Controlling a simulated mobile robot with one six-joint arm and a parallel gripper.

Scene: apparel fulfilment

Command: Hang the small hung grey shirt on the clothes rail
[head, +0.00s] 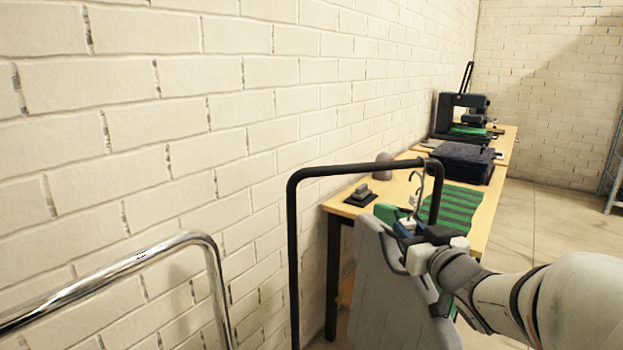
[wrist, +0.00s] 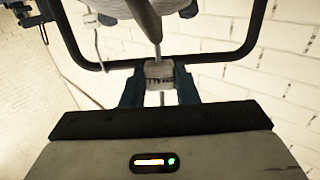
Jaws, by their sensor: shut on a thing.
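The small grey shirt (head: 378,290) hangs on a hanger below my gripper (head: 411,228), in front of the table. My gripper is shut on the hanger's neck, and in the wrist view the fingers (wrist: 159,88) close on a pale piece. The hanger's metal hook (head: 416,178) rises above the gripper beside the right end of a black clothes rail (head: 350,170). The hook overlaps the bar in the head view; I cannot tell whether it rests on it. The black rail also crosses the wrist view (wrist: 220,62).
A chrome rail (head: 120,265) stands at the left by the brick wall. Behind the black rail, a wooden table (head: 485,215) holds a green striped cloth (head: 458,203), a dark folded garment stack (head: 462,160) and a black machine (head: 458,115).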

